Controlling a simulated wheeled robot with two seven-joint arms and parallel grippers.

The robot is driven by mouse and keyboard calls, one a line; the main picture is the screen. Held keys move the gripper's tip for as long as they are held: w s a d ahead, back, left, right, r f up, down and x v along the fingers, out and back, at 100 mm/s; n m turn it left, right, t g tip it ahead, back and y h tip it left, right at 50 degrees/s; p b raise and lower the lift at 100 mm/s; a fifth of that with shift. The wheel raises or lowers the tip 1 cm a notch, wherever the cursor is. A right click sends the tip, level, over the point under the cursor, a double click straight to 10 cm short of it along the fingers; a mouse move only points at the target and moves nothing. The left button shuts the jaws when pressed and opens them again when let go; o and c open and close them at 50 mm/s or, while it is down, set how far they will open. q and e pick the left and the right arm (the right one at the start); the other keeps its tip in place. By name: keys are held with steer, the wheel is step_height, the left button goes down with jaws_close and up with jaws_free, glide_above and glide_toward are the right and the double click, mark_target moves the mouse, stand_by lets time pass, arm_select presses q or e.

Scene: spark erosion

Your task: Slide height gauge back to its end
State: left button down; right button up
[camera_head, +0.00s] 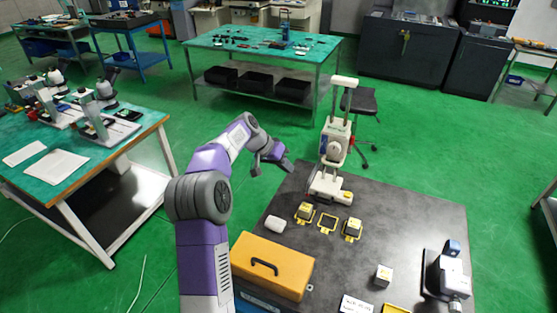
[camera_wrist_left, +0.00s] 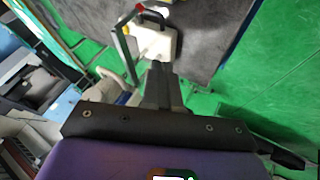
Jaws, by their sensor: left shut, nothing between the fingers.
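The height gauge (camera_head: 336,140) stands upright at the far edge of the dark table. In the left wrist view, a white base with a black part, which looks like the gauge (camera_wrist_left: 148,42), lies just beyond the fingertips. My left gripper (camera_head: 289,164) is at the table's far left corner, left of the gauge and apart from it. Its fingers (camera_wrist_left: 158,66) are shut and empty. My right gripper is in neither view.
On the dark table (camera_head: 400,225) lie yellow-framed blocks (camera_head: 352,229), a white rounded object (camera_head: 275,223), an orange case (camera_head: 272,265) and a white-grey device (camera_head: 447,275). A green-topped bench (camera_head: 262,45) stands behind. The table's right middle is clear.

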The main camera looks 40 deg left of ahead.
arm_select(q)
steer(key=d, duration=0.1)
steer(key=w+d+f, duration=0.1)
steer(key=d, duration=0.1)
steer(key=w+d+f, duration=0.1)
steer(key=shift+d, duration=0.4)
steer(key=shift+w+d, duration=0.1)
steer(key=shift+d, duration=0.05)
